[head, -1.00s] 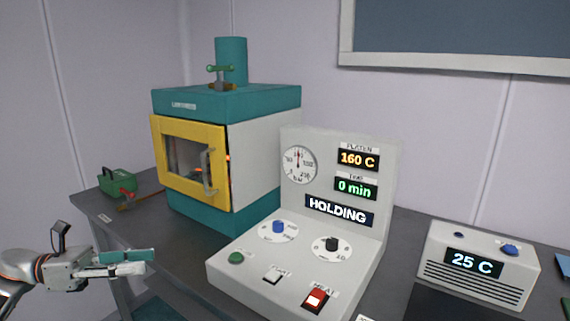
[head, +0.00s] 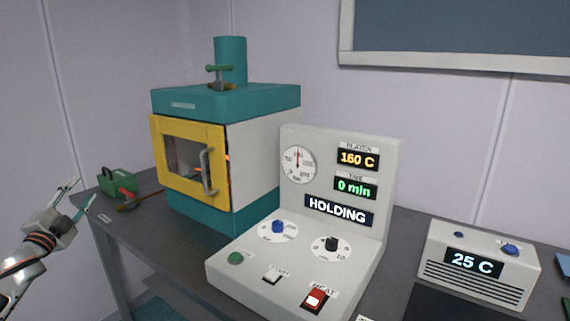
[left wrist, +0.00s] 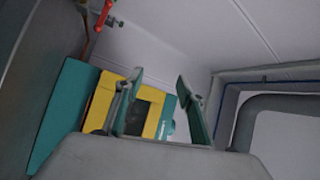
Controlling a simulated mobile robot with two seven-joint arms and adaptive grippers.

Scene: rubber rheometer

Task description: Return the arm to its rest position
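My left gripper (head: 76,193) is at the left edge of the head view, off the table's left corner, pointing up and to the right. Its two green-tipped fingers are spread apart with nothing between them. In the left wrist view the same fingers (left wrist: 158,102) stand apart and empty, with the yellow-framed press door behind them. My right gripper is in neither view.
A control console (head: 340,170) reads 160 C, 0 min and HOLDING. A green box (head: 117,181) and a red-headed tool (head: 127,194) lie near the left gripper. A 25 C unit (head: 478,264) stands right.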

